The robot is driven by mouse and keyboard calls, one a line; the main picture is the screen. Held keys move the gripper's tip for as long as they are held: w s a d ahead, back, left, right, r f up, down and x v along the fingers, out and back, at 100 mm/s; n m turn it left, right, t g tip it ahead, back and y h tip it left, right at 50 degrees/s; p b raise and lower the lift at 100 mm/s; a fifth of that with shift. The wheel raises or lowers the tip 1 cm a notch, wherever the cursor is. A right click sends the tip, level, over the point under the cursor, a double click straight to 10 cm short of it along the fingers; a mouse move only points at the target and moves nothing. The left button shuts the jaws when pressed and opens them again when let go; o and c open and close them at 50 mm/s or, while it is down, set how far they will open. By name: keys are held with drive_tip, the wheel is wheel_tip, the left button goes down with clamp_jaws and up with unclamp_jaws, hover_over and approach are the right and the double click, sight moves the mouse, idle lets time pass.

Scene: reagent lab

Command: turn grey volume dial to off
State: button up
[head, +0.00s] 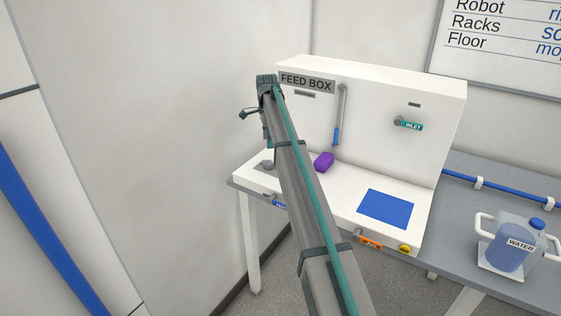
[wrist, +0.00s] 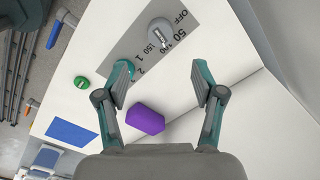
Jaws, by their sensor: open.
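The grey volume dial (wrist: 160,33) is a round knob on a grey scale plate (wrist: 131,53) in the wrist view. In the head view, a grey dial (head: 266,165) shows at the white bench's left end, partly behind my arm.
A purple block (head: 323,161) lies on the bench, close to my fingers in the wrist view (wrist: 146,119). A blue mat (head: 386,208) lies to the right. The feed box panel (head: 375,125) rises behind. A yellow knob (head: 404,249) is on the front edge. A water jug (head: 513,245) stands far right.

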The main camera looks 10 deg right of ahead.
sight(268, 162)
wheel_tip(268, 162, down, 11)
drive_tip(key=p, duration=0.3)
drive_tip(key=shift+a+r, duration=0.1)
drive_tip(key=shift+r, duration=0.05)
drive_tip(key=shift+c, duration=0.2)
drive_tip(key=c, duration=1.1)
